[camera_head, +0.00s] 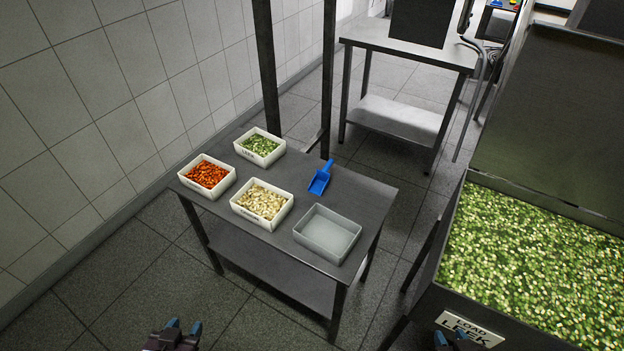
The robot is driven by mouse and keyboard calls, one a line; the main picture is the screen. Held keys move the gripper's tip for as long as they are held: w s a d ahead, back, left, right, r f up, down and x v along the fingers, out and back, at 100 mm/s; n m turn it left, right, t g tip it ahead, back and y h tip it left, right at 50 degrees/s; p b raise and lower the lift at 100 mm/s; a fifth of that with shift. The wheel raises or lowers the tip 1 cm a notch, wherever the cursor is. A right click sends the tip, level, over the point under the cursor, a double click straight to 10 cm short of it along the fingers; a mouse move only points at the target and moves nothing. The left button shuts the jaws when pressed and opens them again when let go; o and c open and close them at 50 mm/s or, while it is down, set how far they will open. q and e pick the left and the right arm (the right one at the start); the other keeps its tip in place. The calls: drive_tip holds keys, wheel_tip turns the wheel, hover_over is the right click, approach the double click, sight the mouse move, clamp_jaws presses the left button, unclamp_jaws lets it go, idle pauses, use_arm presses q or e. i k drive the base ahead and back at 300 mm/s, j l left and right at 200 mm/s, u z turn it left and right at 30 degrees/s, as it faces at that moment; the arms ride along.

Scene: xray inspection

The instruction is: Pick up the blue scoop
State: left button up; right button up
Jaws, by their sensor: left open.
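The blue scoop (320,180) lies on the grey metal table (367,196), near its back edge right of the middle, with its handle pointing to the back right. Nothing covers it. My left gripper (186,328) is at the bottom edge of the view, in front of the table and well apart from the scoop. Its two blue-tipped fingers are spread and nothing shows between them. My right gripper (449,339) shows only in part at the bottom edge, below the leek bin; whether it is open or shut cannot be seen.
White bins of green pieces (260,147), orange pieces (207,176) and pale pieces (262,202) stand on the table's left half. An empty grey tray (327,234) stands at its front right. A large leek bin (540,262) is at right. A dark post (266,70) rises behind the table.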

sight(321, 181)
drive_tip(key=i+j, duration=0.25)
drive_tip(key=j, duration=0.2)
drive_tip(key=i+j, duration=0.25)
drive_tip(key=j, duration=0.15)
drive_tip(key=i+j+z, duration=0.1)
drive_tip(key=j, duration=0.3)
drive_tip(key=i+j+z, duration=0.15)
drive_tip(key=i+j, duration=0.15)
drive_tip(key=j+z, duration=0.1)
drive_tip(key=z, duration=1.1)
